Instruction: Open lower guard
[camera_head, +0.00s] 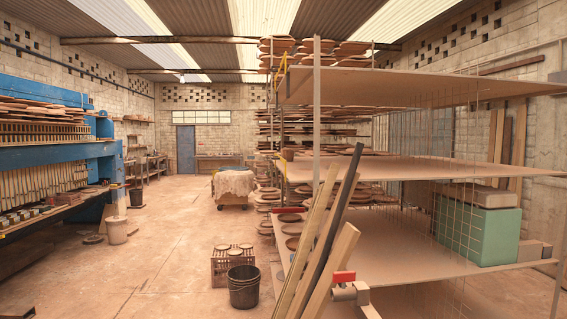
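No part is clearly recognisable as the lower guard. A thin wire mesh (457,222) hangs across the lower levels of the rack at right, in front of a green box; more mesh shows higher up. I cannot tell whether either is a guard, or whether it is open or shut. A red-handled metal fitting (344,277), like a valve, is close at the bottom centre. Another red handle (290,210) is at the rack's left edge. My gripper is not in view.
The rack's wide shelves (420,170) fill the right. Leaning wooden bars (308,240) stand before its left end. A black bucket (243,286) and a crate (232,262) stand on the floor. A blue frame (100,160) is at left. The floor between is largely clear.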

